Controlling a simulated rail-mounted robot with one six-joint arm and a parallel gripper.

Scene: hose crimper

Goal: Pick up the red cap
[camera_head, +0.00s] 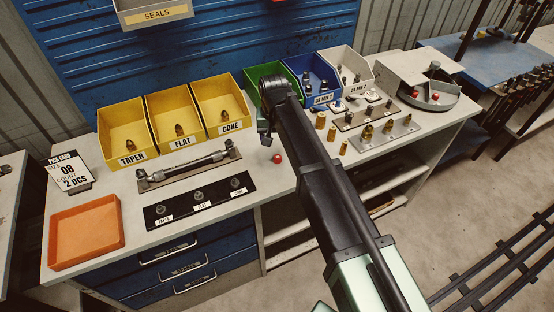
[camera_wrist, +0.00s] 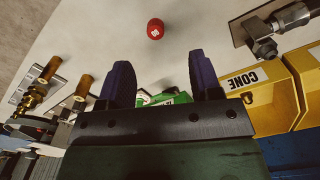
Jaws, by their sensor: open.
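The red cap (camera_head: 277,158) stands alone on the pale bench top, just right of the hose rack. In the wrist view the red cap (camera_wrist: 155,28) lies beyond my fingertips, roughly centred between them, with a small white mark on its top. My gripper (camera_wrist: 160,68) is open and empty, its two dark purple fingers apart and not touching the cap. In the head view my gripper (camera_head: 265,133) is mostly hidden by my arm and hangs over the bench near the cap.
Yellow bins (camera_head: 180,137) labelled TAPER, FLAT and CONE stand left of the cap, with a hose rack (camera_head: 190,172) in front. A green bin (camera_head: 257,75) is behind my arm. Brass fittings (camera_head: 320,121) stand to the right. An orange tray (camera_head: 86,232) is far left.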

